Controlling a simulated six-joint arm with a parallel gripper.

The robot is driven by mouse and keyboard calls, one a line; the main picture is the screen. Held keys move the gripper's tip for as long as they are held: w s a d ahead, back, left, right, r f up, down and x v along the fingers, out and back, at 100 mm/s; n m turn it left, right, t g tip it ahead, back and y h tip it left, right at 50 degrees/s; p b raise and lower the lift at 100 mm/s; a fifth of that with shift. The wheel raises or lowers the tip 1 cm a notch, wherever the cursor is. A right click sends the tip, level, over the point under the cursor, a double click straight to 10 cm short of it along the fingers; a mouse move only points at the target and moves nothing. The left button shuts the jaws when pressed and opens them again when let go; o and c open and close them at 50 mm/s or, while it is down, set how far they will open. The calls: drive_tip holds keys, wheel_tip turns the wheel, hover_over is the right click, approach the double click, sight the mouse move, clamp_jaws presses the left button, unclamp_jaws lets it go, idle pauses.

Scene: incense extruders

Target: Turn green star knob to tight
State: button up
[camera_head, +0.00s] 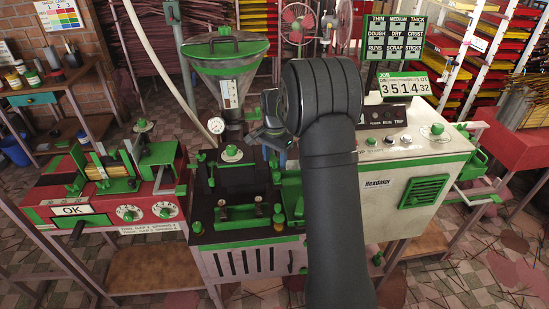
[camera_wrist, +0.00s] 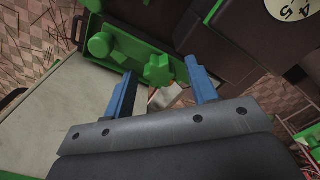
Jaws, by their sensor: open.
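A green star-shaped knob (camera_wrist: 158,71) shows in the wrist view on a green plate. My gripper (camera_wrist: 160,66) is open, with its two blue fingers to the left and right of the knob in the picture. The knob appears between or just beyond the fingertips; I cannot tell whether they touch it. No tight mark can be read. In the head view, my gripper (camera_head: 272,145) is at the middle of the extruder machine, partly hidden by my arm. I cannot make out the star knob there.
A rounded green knob (camera_wrist: 100,46) sits left of the star knob. In the head view, a green-topped hopper (camera_head: 228,65) and a pressure gauge (camera_head: 216,125) stand left of my gripper. A white control cabinet (camera_head: 420,160) is on the right. A red bench unit (camera_head: 80,200) stands left.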

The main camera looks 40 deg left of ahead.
sight(275, 160)
wheel_tip(275, 160, up, 17)
drive_tip(key=shift+r, duration=0.2)
idle(0.3)
drive_tip(key=shift+f, duration=0.1)
idle(0.4)
wheel_tip(275, 160, down, 17)
drive_tip(key=shift+f, duration=0.15)
idle(0.5)
